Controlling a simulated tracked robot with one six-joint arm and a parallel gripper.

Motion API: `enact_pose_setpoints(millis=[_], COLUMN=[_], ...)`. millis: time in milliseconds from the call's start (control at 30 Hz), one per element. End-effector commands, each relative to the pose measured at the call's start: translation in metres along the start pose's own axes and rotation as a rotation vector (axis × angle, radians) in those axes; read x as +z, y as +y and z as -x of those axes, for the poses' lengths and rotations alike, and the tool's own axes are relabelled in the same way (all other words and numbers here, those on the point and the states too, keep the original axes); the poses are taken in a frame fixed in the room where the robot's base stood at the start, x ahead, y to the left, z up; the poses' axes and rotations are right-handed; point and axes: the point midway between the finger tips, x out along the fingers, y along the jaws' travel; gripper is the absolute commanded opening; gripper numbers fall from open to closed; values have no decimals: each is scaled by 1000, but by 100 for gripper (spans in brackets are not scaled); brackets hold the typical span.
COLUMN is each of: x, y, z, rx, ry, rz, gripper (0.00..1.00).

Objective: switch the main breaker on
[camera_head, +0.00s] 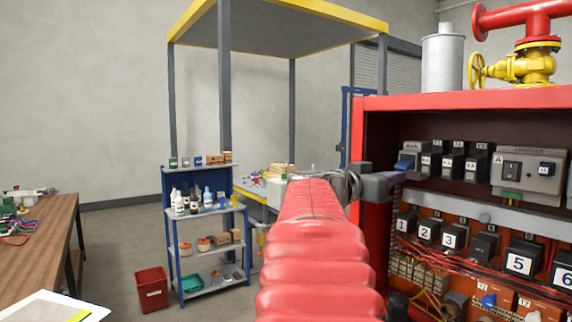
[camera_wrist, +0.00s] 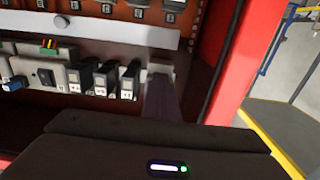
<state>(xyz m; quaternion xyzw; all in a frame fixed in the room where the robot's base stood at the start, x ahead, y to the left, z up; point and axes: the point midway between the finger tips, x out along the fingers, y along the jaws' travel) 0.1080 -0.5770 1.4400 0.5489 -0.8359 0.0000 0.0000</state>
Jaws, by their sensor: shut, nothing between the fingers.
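The main breaker (camera_head: 411,151) is a grey block labelled MAIN, with a blue lever at its lower front. It sits at the left end of the breaker row inside the red cabinet. My gripper (camera_head: 396,179) is shut and empty, at the cabinet's left edge just below the blue lever. In the wrist view, which is inverted, the shut fingers (camera_wrist: 172,98) reach up to the grey breaker (camera_wrist: 160,68) at the end of the row. The fingers cover most of its front there. I cannot tell whether they touch the lever, nor the lever's exact position.
Smaller black breakers (camera_head: 452,162) stand right of the main one, then a grey box with a switch (camera_head: 528,176). The red cabinet's frame (camera_head: 374,140) is close beside my gripper. Numbered black blocks (camera_head: 428,231) and wiring lie below. A blue shelf (camera_head: 205,236) stands at left.

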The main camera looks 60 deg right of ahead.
Motion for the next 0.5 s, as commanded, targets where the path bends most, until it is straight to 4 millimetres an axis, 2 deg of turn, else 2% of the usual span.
enact_pose_setpoints(millis=[500], x=[-7], y=[0], z=[0], rx=[0], ry=[1], rz=[-1], gripper=[0])
